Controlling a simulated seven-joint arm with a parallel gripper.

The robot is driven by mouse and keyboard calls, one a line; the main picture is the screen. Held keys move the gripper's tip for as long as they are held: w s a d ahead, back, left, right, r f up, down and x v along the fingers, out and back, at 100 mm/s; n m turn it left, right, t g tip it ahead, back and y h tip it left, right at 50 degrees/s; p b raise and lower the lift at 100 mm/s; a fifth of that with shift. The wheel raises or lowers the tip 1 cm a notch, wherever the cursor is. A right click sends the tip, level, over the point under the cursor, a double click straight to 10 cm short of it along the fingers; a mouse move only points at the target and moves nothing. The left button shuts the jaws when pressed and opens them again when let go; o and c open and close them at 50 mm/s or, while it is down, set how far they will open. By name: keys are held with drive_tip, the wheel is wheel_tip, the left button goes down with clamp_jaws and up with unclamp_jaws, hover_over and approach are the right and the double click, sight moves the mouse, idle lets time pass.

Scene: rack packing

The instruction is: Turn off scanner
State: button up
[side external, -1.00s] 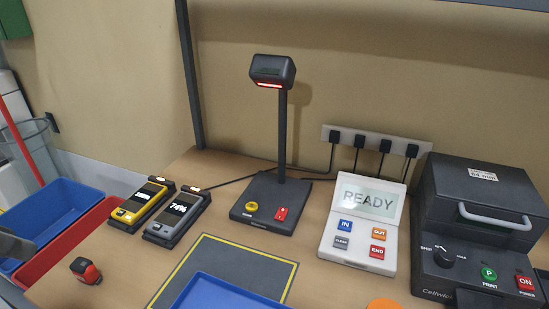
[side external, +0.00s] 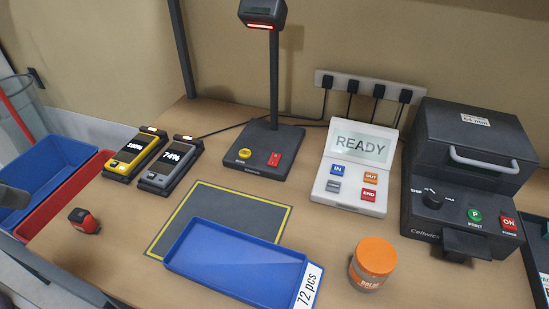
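The scanner (side external: 264,15) is a black head on a dark post, its red light strip lit. The post rises from a black base (side external: 260,150) on the table. On the base sit a round yellow button (side external: 244,154) at left and a small red switch (side external: 274,159) at right. Nothing touches them. My gripper's fingers are not visible; only a grey blurred part shows at the left edge.
An orange-lidded jar (side external: 374,256), a READY terminal (side external: 317,185) and a black printer (side external: 420,195) stand right. Two handheld devices (side external: 172,165) sit left. A red tape measure (side external: 91,222) lies front left.

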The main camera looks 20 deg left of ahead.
drive_tip(key=shift+w+d+r, duration=0.1)
drive_tip(key=shift+w+r, duration=0.05)
drive_tip(key=shift+w, duration=0.1)
drive_tip(key=c, duration=0.3)
drive_tip(key=w+d+r+m, duration=0.1)
drive_tip(key=w, duration=0.2)
drive_tip(key=w+d+r+m+g+h, duration=0.1)
drive_tip(key=w+m, duration=0.1)
drive_tip(key=w, duration=0.1)
drive_tip(key=w+d+r+m, duration=0.1)
drive_tip(key=w+m, duration=0.1)
drive_tip(key=w, duration=0.1)
drive_tip(key=shift+w+d+r+g+h, duration=0.2)
drive_tip(key=shift+w+d+g+h, duration=0.1)
drive_tip(key=shift+w+h, duration=0.1)
clamp_jaws()
drive_tip(key=w+d+f+m+g+h, duration=0.1)
drive_tip(key=w+f+m, duration=0.3)
drive_tip(key=w, duration=0.6)
drive_tip(key=w+d+f+m+g+h, duration=0.1)
drive_tip(key=w+d+f+m+h, duration=0.3)
drive_tip(key=w, duration=0.6)
drive_tip(key=w+d+f+m+h, duration=0.2)
drive_tip(key=w+f+m, duration=0.3)
drive_tip(key=w, duration=0.5)
drive_tip(key=shift+d+f+m+g, duration=0.3)
drive_tip(key=shift+d+f+g, duration=0.15)
drive_tip(key=shift+d, duration=0.3)
drive_tip(key=shift+f, duration=0.1)
